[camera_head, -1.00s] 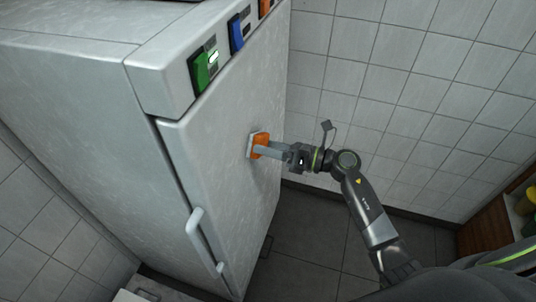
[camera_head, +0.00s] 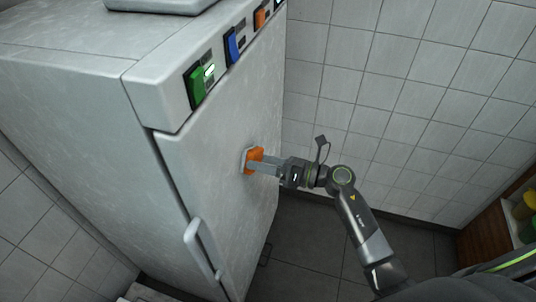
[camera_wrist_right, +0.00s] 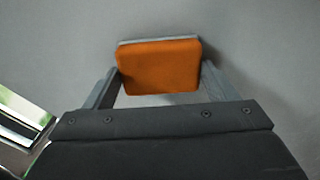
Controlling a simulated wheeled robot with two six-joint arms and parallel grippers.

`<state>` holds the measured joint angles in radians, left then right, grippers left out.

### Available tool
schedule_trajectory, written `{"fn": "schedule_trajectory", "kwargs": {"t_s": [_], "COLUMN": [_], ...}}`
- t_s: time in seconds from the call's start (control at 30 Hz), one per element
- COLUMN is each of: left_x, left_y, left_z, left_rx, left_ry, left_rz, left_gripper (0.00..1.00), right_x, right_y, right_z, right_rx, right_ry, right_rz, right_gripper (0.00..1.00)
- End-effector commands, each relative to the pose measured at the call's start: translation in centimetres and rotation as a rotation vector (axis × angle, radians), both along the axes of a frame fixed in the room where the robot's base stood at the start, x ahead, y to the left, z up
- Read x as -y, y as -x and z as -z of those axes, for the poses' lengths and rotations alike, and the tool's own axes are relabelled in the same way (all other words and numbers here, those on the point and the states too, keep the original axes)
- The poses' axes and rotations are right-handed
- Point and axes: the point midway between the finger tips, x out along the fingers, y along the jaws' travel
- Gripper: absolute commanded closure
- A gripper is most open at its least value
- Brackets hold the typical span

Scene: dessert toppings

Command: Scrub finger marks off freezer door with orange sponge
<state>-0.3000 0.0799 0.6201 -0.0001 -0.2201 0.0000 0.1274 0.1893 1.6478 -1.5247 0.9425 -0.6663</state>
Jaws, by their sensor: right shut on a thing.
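The freezer (camera_head: 190,150) stands at the left in the head view, its grey door shut, with a handle (camera_head: 200,250) low on its left edge. The orange sponge (camera_head: 255,157) has a pale layer on its door side and is at the door's surface, right of the middle. In the right wrist view the sponge (camera_wrist_right: 158,66) sits between the two fingers. My right gripper (camera_head: 264,165) is shut on the sponge and reaches in from the right. No finger marks can be made out on the door. My left gripper is not in view.
Green (camera_head: 200,84), blue (camera_head: 234,46) and orange (camera_head: 261,18) switches line the panel above the door. A tiled wall (camera_head: 390,90) stands behind. A wooden shelf with yellowish containers (camera_head: 524,206) is at the right edge. Dark floor lies below.

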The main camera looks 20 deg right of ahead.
Motion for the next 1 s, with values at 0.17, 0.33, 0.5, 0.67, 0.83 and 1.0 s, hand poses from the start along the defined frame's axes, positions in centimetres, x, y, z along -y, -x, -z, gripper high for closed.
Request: {"fn": "schedule_trajectory", "kwargs": {"t_s": [0.17,0.33,0.5,0.67,0.83,1.0], "left_x": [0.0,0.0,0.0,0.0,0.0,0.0], "left_y": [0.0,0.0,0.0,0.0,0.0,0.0], "left_z": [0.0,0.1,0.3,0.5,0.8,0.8], "left_rx": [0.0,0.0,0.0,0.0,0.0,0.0], "left_ry": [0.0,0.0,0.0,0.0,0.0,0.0], "left_rz": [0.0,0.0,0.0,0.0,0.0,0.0], "left_gripper": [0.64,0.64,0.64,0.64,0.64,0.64], "right_x": [-0.2,0.3,1.8,3.2,4.5,4.9], "right_y": [0.0,0.3,1.3,2.2,3.1,3.4], "right_z": [-0.2,-0.1,0.0,0.1,0.1,0.0], "right_rx": [0.003,0.003,0.002,0.001,0.001,0.001], "right_ry": [-0.005,-0.003,-0.001,0.0,0.0,-0.002], "right_rz": [-0.004,-0.004,-0.002,-0.002,-0.002,-0.002], "right_gripper": [0.39,0.39,0.39,0.39,0.39,0.39]}}
